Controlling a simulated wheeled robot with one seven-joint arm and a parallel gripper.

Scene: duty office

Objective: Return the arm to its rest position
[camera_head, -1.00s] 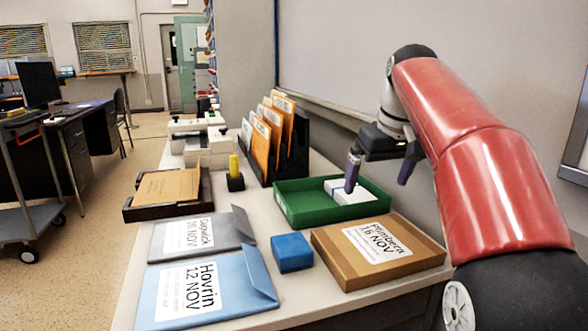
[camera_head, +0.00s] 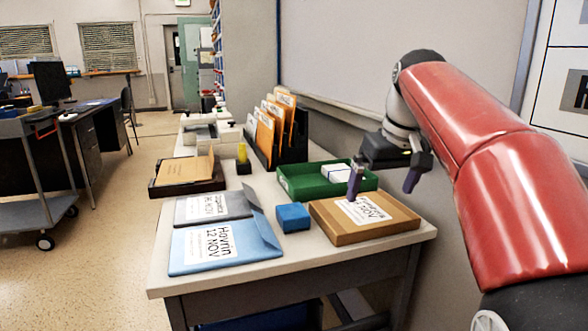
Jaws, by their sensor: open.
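My gripper (camera_head: 382,182) is open and empty, on my red arm. In the picture its fingers overlap the brown box labelled "16 NOV" (camera_head: 385,222) and the right side of the green tray (camera_head: 300,190). It seems to hang above them, but the exact height is hard to tell.
The table (camera_head: 250,279) holds a blue "Hovrin 12 NOV" folder (camera_head: 262,240), a grey folder (camera_head: 240,208), a blue block (camera_head: 293,218), a black tray with a tan envelope (camera_head: 158,190) and a black rack of orange folders (camera_head: 290,150). A trolley (camera_head: 25,215) stands left. Floor between is clear.

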